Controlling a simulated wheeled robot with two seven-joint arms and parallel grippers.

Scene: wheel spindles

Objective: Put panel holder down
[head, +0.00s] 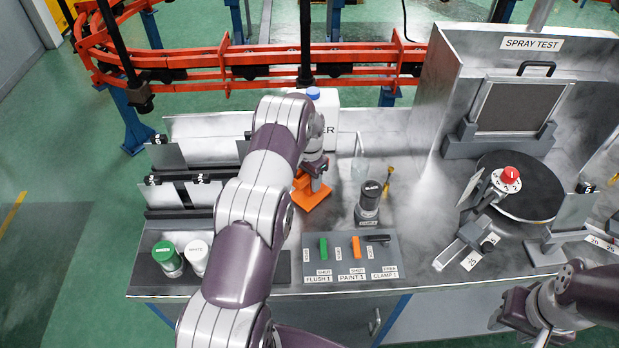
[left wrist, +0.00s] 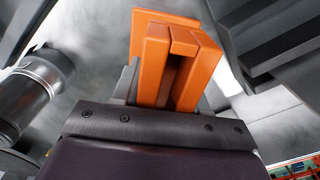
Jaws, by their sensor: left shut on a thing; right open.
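The orange panel holder (head: 311,196) is at the middle of the workbench, below my left gripper (head: 316,172). My left gripper is shut on it. In the left wrist view the panel holder (left wrist: 172,60) stands out ahead of the dark gripper body, with its wider flat part at the far end. I cannot tell whether its underside touches the bench. My left forearm hides part of the bench. My right gripper (head: 507,311) is low at the right edge, apart from the bench objects, and open; its fingers are hard to make out.
Racked panels (head: 185,190) and green and white paint pots (head: 168,258) are left. A turntable (head: 535,200) is right. Bare bench (head: 420,190) lies between cup and turntable.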

